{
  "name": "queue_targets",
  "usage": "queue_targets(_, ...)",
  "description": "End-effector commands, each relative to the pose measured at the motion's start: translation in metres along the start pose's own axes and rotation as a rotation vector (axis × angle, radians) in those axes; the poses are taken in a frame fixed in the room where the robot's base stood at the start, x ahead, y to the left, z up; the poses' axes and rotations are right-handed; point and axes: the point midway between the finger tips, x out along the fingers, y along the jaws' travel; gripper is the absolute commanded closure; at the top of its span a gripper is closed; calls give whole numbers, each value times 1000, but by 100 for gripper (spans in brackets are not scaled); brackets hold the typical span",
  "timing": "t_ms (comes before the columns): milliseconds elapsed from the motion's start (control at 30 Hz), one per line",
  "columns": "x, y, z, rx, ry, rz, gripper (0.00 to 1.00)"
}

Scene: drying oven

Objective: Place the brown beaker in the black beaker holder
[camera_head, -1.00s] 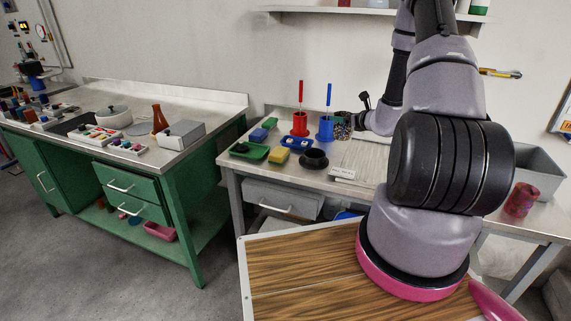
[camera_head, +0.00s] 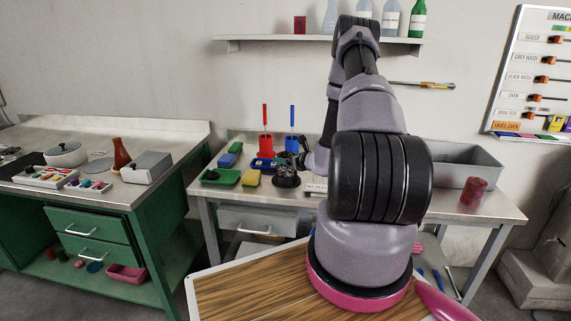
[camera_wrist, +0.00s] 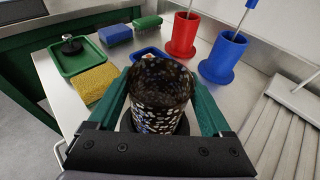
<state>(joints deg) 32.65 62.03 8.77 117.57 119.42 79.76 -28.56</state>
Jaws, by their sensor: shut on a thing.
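The brown beaker (camera_wrist: 160,92), dark and speckled with pale spots, is upright between the green fingers of my gripper (camera_wrist: 162,88) in the wrist view. The gripper is shut on its sides. The black beaker holder (camera_wrist: 127,122) shows as a dark round rim below and around the beaker's lower part. In the head view the beaker (camera_head: 288,169) stands right over the holder (camera_head: 287,183). I cannot tell whether its bottom rests fully inside, as the beaker and gripper hide the holder's opening.
A red holder (camera_wrist: 184,37) and a blue holder (camera_wrist: 222,58) stand behind. A green tray (camera_wrist: 77,58), yellow sponge (camera_wrist: 94,84) and blue sponge (camera_wrist: 115,34) lie to the left. A slatted drainboard (camera_wrist: 280,125) is at right. A red cup (camera_head: 473,191) stands farther right.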

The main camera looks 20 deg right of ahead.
Motion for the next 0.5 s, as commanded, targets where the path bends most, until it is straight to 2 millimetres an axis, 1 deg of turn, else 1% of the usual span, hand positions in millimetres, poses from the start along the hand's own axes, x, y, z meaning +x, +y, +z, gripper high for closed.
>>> queue_targets(33,2,0,-8,2,0,0,89)
queue_targets(167,6,0,-18,0,0,1,89)
queue_targets(500,7,0,-20,-1,0,1,90)
